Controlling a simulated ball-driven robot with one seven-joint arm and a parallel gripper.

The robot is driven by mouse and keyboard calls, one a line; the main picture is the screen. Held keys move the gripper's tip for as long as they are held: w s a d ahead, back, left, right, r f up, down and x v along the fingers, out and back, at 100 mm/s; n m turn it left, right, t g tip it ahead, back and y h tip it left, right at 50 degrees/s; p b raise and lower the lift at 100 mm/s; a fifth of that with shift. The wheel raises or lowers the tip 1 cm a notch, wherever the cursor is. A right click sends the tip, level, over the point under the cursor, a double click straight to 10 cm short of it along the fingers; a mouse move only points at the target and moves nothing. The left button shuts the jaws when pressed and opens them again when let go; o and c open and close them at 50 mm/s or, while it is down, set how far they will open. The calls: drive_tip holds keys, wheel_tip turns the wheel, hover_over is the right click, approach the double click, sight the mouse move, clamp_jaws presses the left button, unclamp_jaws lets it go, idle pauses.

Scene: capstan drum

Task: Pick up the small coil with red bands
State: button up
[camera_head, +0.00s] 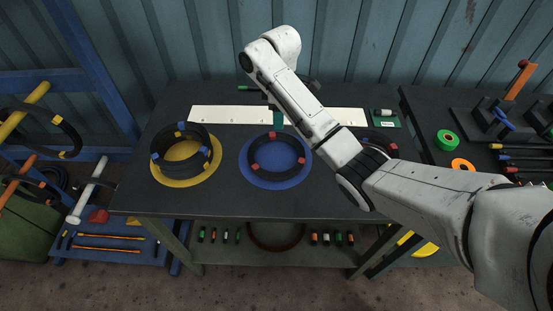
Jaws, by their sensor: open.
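A black coil with red bands (275,135) lies on a blue disc (247,168) in the middle of the bench. A second black coil with a red band (393,147) lies to the right, largely hidden behind my arm, so I cannot compare their sizes fully. A stacked black coil with blue and yellow bands (160,160) lies on a yellow disc (178,181) at the left. My gripper (305,80) is at the back of the bench, largely hidden behind my forearm. It is open, apart from the coils; no coil shows in it.
A white strip (220,113) runs along the back of the bench. A green tray (388,124) sits back right. Green tape (447,140), orange tape (463,164) and tools are on the right bench. Hanging coils and a blue rack stand at the left. The bench front is clear.

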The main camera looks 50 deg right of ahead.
sight(279, 134)
wheel_tip(279, 134, down, 2)
drive_tip(key=shift+f, duration=0.2)
drive_tip(key=shift+w+d+f+p, duration=0.1)
drive_tip(key=shift+w+f+p, duration=0.05)
drive_tip(key=shift+f, duration=1.1)
drive_tip(key=shift+w+f+p, duration=0.1)
drive_tip(key=shift+f+p, duration=0.05)
drive_tip(key=shift+f, duration=1.1)
drive_tip(key=shift+c, duration=0.4)
clamp_jaws()
